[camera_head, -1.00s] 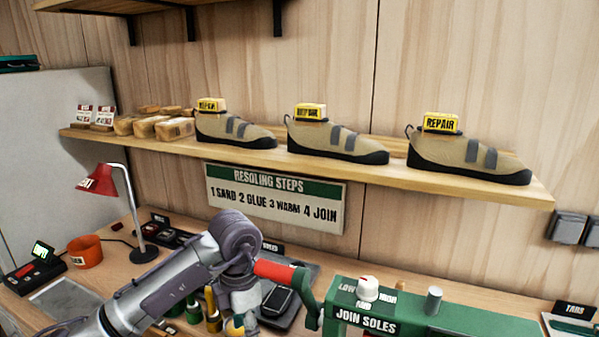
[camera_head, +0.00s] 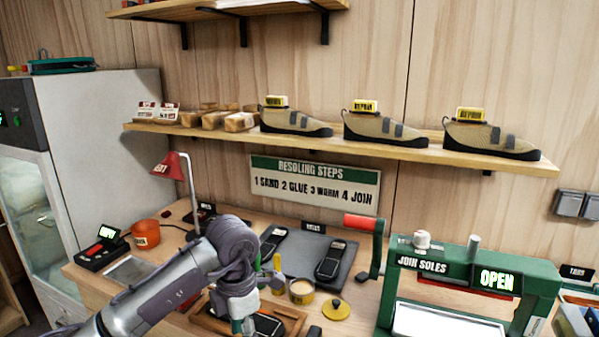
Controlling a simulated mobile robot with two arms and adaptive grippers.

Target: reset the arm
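My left arm comes in from the lower left and reaches over the workbench. Its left gripper (camera_head: 243,322) points down at the bottom of the view, above a wooden tray (camera_head: 292,318) with a dark sole in it. The fingertips are cut off or hidden, so its opening does not show. My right arm and gripper are not in view.
A green sole press (camera_head: 420,265) reading OPEN stands at the right, its red-handled crank (camera_head: 362,222) on its left. A red lamp (camera_head: 170,165), orange cup (camera_head: 146,232), glue pot (camera_head: 301,292) and sole tray (camera_head: 290,250) crowd the bench. Repair shoes (camera_head: 385,126) line the shelf (camera_head: 400,150).

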